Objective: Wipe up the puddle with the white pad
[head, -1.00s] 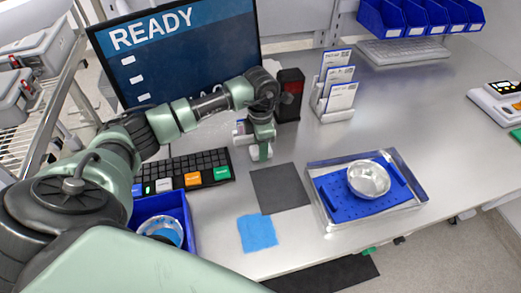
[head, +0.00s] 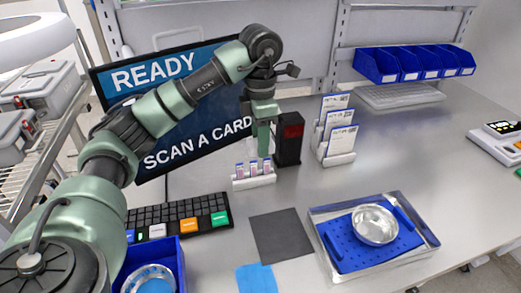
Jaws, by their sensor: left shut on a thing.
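My left gripper (head: 264,140) is raised in front of the screen, above and behind a small white rack (head: 255,182) with a few pink-marked vials. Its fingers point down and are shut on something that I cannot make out. I see no white pad and no clear puddle in the head view. A flat blue square (head: 257,279) lies at the front edge of the bench; I cannot tell if it is a cloth. A dark grey mat (head: 281,236) lies just behind it. My right gripper is not in view.
A metal tray (head: 318,213) at right holds a blue perforated mat and a steel bowl (head: 375,225). A keyboard (head: 178,217) and blue bin (head: 180,262) are at left. A black device (head: 289,140) and a card stand (head: 338,158) stand close to the gripper.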

